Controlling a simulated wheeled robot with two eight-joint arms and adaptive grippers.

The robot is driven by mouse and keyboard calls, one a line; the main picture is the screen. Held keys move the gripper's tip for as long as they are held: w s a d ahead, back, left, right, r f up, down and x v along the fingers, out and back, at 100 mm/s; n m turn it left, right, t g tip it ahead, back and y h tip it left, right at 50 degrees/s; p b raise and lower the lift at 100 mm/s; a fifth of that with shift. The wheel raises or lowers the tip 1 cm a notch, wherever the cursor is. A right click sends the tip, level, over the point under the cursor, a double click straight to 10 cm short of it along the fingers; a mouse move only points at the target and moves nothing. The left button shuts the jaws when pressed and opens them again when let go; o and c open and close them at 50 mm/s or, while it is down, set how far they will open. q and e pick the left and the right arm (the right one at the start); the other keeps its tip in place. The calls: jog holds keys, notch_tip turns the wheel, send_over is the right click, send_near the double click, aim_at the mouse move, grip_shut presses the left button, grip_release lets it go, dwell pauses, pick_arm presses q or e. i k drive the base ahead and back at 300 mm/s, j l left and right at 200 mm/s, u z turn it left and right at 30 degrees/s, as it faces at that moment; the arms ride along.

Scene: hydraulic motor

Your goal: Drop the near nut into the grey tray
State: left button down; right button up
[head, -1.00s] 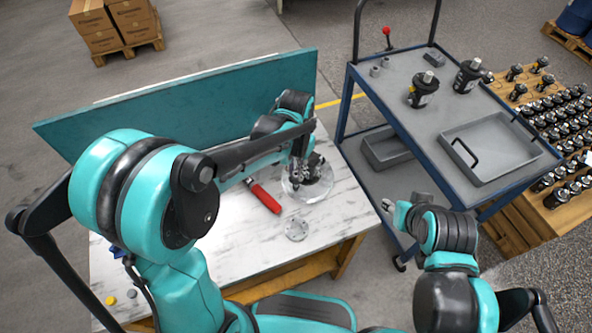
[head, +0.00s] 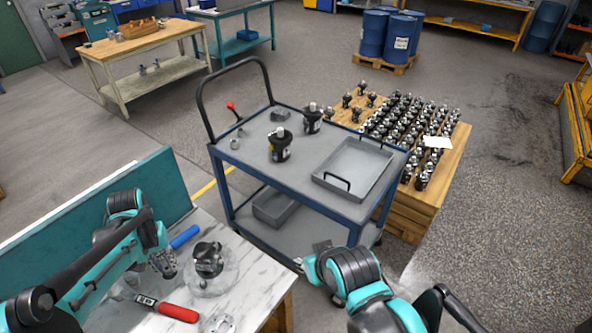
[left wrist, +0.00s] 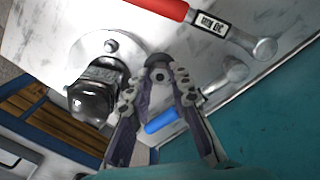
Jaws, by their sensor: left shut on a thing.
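My left gripper (head: 163,264) is above the marble-look bench, left of the dark motor (head: 208,258). In the left wrist view its fingertips (left wrist: 160,68) are closed on a small grey ring-like piece that looks like a nut (left wrist: 161,75). The motor (left wrist: 94,95) stands beside the fingers on a round clear base. The grey tray (head: 328,182), with black handles, is on the cart's top, far from the left gripper.
A red-handled wrench (head: 180,313) and a blue-handled tool (head: 185,237) lie on the bench (head: 262,291). The cart (head: 290,193) also carries two motors (head: 280,146) and a lower grey bin (head: 275,209). A teal panel (head: 165,190) edges the bench. A crate of motors (head: 450,160) stands behind.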

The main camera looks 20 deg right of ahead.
aim_at(350, 168)
jog(key=k+j+z, duration=0.1)
jog(key=z, duration=0.65)
jog(key=k+l, duration=0.05)
